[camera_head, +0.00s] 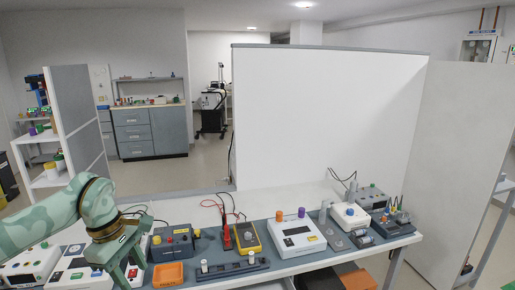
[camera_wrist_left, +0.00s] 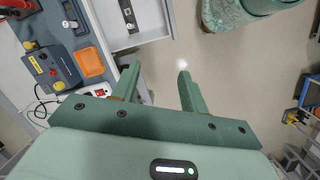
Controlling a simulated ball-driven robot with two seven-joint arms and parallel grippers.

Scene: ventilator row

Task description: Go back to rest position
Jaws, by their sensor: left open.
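My left arm comes in from the left in the head view, camouflage green with a dark ring at the joint. Its gripper (camera_head: 128,266) hangs at the front left of the bench, in front of the white devices there. In the left wrist view the two green fingers of the gripper (camera_wrist_left: 158,80) stand well apart. Nothing is between them except the pale floor further off. My right arm and gripper do not show in the head view.
The bench (camera_head: 308,263) carries a blue box with knobs (camera_head: 172,245), an orange tray (camera_head: 168,274), a yellow meter (camera_head: 249,238) and a white device (camera_head: 297,237). A white partition (camera_head: 325,115) stands behind it. An orange bin (camera_head: 357,279) sits below. Floor shows beside the bench in the wrist view.

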